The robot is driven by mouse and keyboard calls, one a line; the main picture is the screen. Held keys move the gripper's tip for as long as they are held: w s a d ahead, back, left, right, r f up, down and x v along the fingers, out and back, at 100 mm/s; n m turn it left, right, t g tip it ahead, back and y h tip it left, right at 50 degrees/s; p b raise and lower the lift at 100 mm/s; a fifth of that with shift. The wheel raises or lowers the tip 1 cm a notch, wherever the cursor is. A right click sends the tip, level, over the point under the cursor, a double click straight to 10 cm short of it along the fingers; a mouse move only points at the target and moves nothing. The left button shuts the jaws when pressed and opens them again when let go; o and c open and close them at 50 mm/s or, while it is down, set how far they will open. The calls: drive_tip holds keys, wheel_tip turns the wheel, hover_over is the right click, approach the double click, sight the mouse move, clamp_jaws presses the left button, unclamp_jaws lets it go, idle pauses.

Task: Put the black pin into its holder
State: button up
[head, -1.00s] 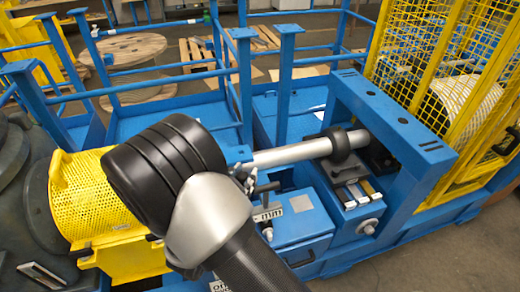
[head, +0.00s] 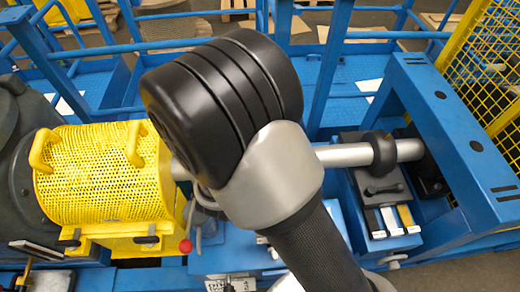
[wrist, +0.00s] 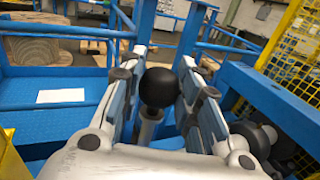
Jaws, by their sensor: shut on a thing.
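In the wrist view, the black pin shows as a round black knob (wrist: 158,87) on a short grey shank. It sits between the two fingers of my gripper (wrist: 157,72), which is shut on it. The lower end of the shank is hidden behind the gripper body. In the head view, my own wrist and arm cover the gripper and the pin. I cannot make out which part is the pin's holder.
A yellow perforated guard (head: 90,180) stands at the left. A grey shaft (head: 345,155) with a black ring (head: 384,153) runs into a blue frame (head: 450,150). A black block (head: 375,195) is below it. Blue rails and yellow mesh (head: 490,60) surround the area.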

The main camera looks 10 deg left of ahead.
wheel_tip(320, 180, down, 15)
drive_tip(key=b, duration=0.4)
drive_tip(key=shift+f, duration=0.2)
drive_tip(key=shift+f+b, duration=0.15)
drive_tip(key=shift+b, duration=0.25)
drive_tip(key=o, duration=1.2)
drive_tip(key=s, duration=0.4)
drive_tip(key=s+a+p, duration=0.1)
drive_tip(key=s, duration=0.3)
drive_tip(key=s+p, duration=0.1)
drive_tip(key=s, duration=0.2)
drive_tip(key=shift+s+a, duration=0.25)
drive_tip(key=shift+s, duration=0.15)
